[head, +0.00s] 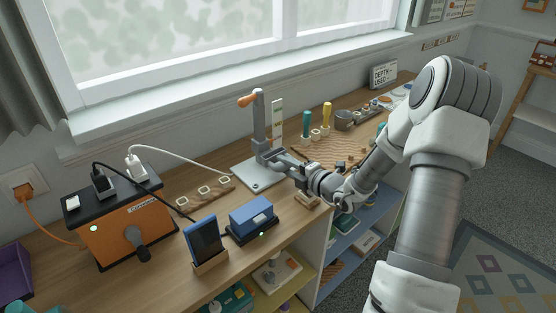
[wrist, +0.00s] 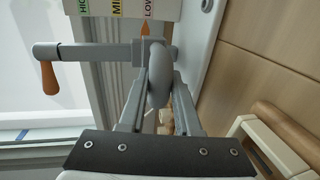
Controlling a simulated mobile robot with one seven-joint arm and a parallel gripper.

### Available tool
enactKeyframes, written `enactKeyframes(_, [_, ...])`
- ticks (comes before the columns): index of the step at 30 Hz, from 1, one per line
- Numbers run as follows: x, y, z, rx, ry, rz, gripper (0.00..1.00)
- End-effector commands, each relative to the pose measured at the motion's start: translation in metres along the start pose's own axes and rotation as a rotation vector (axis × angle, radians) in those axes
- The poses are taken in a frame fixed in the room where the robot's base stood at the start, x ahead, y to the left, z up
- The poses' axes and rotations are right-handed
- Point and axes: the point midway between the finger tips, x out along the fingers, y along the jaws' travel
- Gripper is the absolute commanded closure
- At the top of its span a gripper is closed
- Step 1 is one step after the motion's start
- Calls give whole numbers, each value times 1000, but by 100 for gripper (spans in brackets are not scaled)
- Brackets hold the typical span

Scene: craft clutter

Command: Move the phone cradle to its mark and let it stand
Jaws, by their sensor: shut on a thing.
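The phone cradle (head: 210,263) is a small wooden stand at the front of the bench, with a dark phone (head: 205,238) leaning in it. My gripper (head: 270,154) is away from it, up and to the right, at a grey post device (head: 259,125) with an orange-tipped handle. In the wrist view my gripper (wrist: 158,85) is shut on a rounded grey part of this device (wrist: 157,62). An orange pointer (wrist: 147,29) sits by the LOW label on its scale. I cannot make out a mark for the cradle.
An orange box (head: 125,230) with black and white plugs and cables stands left of the cradle. A blue block on a dark base (head: 252,218) sits close to its right. A wooden strip with square holders (head: 205,194) lies behind. Pegs and small pots fill the far bench.

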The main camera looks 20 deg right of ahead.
Motion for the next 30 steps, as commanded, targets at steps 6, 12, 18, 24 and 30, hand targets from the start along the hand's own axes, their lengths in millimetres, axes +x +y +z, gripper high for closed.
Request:
enactKeyframes(6, [-3,15,0,0,0,2,100])
enactKeyframes(12, [-5,24,0,-1,0,2,100])
enactKeyframes(18, [-7,34,0,-1,0,2,100])
enactKeyframes(24, [-9,44,0,-1,-1,3,100])
enactKeyframes(30, [-9,44,0,-1,-1,3,65])
